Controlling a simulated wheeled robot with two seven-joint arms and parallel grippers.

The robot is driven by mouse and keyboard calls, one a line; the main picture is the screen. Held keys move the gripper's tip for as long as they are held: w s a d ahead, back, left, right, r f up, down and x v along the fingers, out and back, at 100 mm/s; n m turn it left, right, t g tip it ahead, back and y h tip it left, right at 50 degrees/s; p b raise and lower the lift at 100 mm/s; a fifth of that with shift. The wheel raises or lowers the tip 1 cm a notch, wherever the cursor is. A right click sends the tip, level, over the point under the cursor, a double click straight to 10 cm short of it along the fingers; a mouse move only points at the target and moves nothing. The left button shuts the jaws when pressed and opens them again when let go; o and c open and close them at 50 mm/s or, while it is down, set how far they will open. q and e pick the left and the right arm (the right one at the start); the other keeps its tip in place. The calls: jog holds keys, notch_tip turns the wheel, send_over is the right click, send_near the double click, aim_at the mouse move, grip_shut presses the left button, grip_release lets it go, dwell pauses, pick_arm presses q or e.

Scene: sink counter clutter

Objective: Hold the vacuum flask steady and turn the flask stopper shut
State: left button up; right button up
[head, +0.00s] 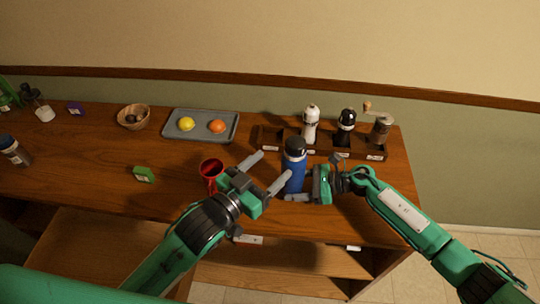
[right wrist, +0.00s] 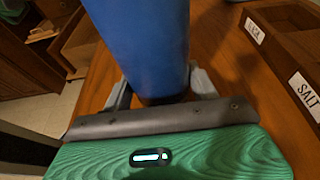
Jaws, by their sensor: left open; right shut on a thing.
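The blue vacuum flask (head: 294,176) stands upright near the front of the wooden counter, with a dark flask stopper (head: 295,147) on top. My right gripper (head: 300,196) is shut on the flask's lower body from the right. In the right wrist view the blue flask body (right wrist: 140,45) rises between the fingers of my right gripper (right wrist: 160,90). My left gripper (head: 269,171) is open and empty, its two fingers spread just left of the flask. It appears apart from the stopper. Whether the stopper is fully seated cannot be told.
A red mug (head: 210,169) stands left of my left gripper. Behind the flask is a wooden rack (head: 270,137) with a white shaker (head: 311,122), a black shaker (head: 346,122) and a grinder (head: 380,128). A grey tray (head: 202,138) holds fruit. A green box (head: 144,174) lies farther left.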

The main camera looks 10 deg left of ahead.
jog(key=o, duration=0.8)
jog(key=shift+o, duration=0.2)
